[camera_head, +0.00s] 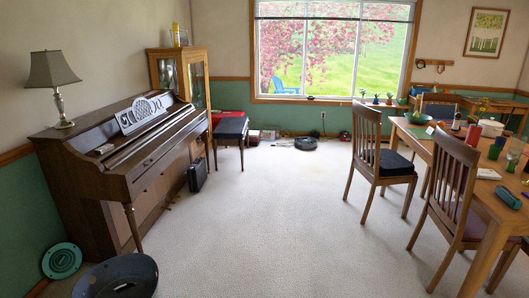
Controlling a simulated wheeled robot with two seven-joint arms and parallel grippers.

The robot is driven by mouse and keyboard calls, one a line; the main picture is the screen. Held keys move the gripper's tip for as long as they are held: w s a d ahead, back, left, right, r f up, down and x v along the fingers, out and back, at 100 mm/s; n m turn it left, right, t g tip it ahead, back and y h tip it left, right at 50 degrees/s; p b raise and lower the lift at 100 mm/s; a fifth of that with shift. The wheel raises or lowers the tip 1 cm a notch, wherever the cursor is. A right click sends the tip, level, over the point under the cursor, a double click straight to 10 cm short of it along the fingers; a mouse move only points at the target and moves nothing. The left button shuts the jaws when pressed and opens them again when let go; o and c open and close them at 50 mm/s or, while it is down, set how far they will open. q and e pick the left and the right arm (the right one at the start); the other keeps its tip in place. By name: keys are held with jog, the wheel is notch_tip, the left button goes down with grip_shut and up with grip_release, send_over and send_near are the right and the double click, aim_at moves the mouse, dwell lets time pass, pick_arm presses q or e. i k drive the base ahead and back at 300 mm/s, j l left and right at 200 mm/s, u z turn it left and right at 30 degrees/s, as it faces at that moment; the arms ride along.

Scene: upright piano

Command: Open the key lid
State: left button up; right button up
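The brown upright piano (122,150) stands against the left wall, its front turned to the right. Its key lid (155,138) is a long brown sloping panel below the music stand, and it looks shut. No keys show. A small knob-like spot (147,162) sits on the front edge, too small to make out well. Neither of my grippers is in view, so I cannot see where they are relative to the lid.
A lamp (53,82) and a white music stand (143,112) are on the piano. A dark bench (230,129) and a black case (197,175) stand beyond it. A dark round object (118,278) lies in front. The carpet (270,210) is clear up to the chairs (368,150).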

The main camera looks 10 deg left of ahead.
aim_at(138, 157)
jog(key=i, duration=2.3)
jog(key=i+j+u, duration=0.1)
jog(key=i+u, duration=0.3)
jog(key=i, duration=0.15)
jog(key=i+u, duration=0.4)
jog(key=i, duration=0.15)
jog(key=i+l+u, duration=0.3)
jog(key=i+u, duration=0.15)
jog(key=i, duration=0.05)
